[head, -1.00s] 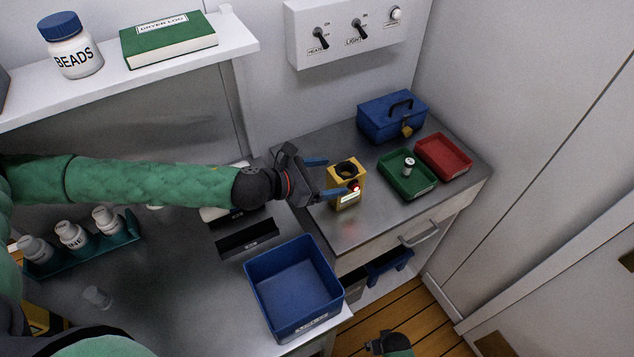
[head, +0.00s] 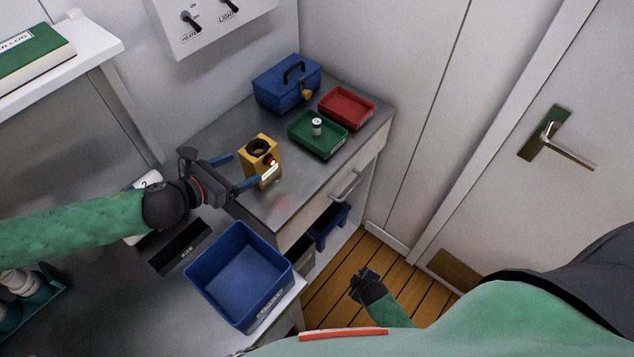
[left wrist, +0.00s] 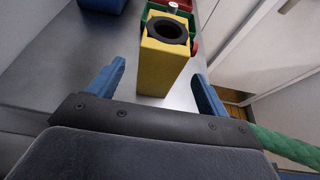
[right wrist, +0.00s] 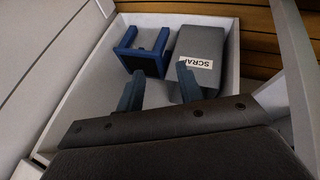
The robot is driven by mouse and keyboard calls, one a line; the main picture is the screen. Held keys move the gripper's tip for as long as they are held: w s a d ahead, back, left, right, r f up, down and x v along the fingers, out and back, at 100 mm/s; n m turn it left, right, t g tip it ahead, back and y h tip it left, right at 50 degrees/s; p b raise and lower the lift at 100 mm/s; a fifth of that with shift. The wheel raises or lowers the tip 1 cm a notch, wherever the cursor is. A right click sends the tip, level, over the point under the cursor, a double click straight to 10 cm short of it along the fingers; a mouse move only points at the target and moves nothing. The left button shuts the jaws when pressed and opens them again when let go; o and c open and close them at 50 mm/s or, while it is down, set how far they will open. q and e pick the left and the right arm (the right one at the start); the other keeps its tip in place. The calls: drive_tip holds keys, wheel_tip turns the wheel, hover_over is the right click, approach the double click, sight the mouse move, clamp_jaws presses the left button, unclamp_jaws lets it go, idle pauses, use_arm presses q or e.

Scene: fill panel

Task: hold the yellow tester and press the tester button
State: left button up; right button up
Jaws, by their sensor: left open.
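The yellow tester (head: 250,161) stands upright near the left edge of the metal counter, with a dark round opening on top. Its red tester button (head: 270,161) is on the side toward the right. My left gripper (head: 247,169) is open, its blue fingers either side of the tester at the near end. In the left wrist view the tester (left wrist: 165,65) stands between and beyond the fingers, with visible gaps on both sides. My right gripper (head: 360,283) hangs low over the floor; in the right wrist view (right wrist: 160,85) its fingers are apart and empty.
A green tray (head: 312,147) holding a small cylinder, a red tray (head: 347,103) and a blue case (head: 287,90) stand behind the tester. A blue bin (head: 238,278) is in front. Below the right gripper are a blue stand (right wrist: 140,52) and a grey scrap box (right wrist: 205,55).

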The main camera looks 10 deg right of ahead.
sight(260, 160)
drive_tip(key=w+d+r+n+t+y, duration=0.1)
drive_tip(key=w+r+n+t, duration=0.25)
drive_tip(key=r+n, duration=0.45)
drive_tip(key=w+r+n+t+y, duration=0.1)
drive_tip(key=w+r+n+t, duration=0.3)
drive_tip(key=r, duration=0.9)
drive_tip(key=w+d+r+n+t+y, duration=0.1)
drive_tip(key=w+r+n+t, duration=0.2)
drive_tip(key=w+r+n, duration=0.55)
use_arm(q)
drive_tip(key=shift+w+d, duration=0.15)
drive_tip(key=shift+d, duration=0.05)
drive_tip(key=shift+x, duration=3.7)
use_arm(e)
drive_tip(key=s+a+r+n+g+y, duration=0.2)
drive_tip(key=a+r+n+y, duration=0.4)
drive_tip(key=r+n, duration=0.3)
drive_tip(key=s+a+r+n+g+y, duration=0.2)
drive_tip(key=a+r+n+y, duration=0.5)
drive_tip(key=n, duration=1)
drive_tip(key=shift+s+a+r+g, duration=0.35)
drive_tip(key=shift+s+r, duration=0.1)
drive_tip(key=shift+r, duration=0.7)
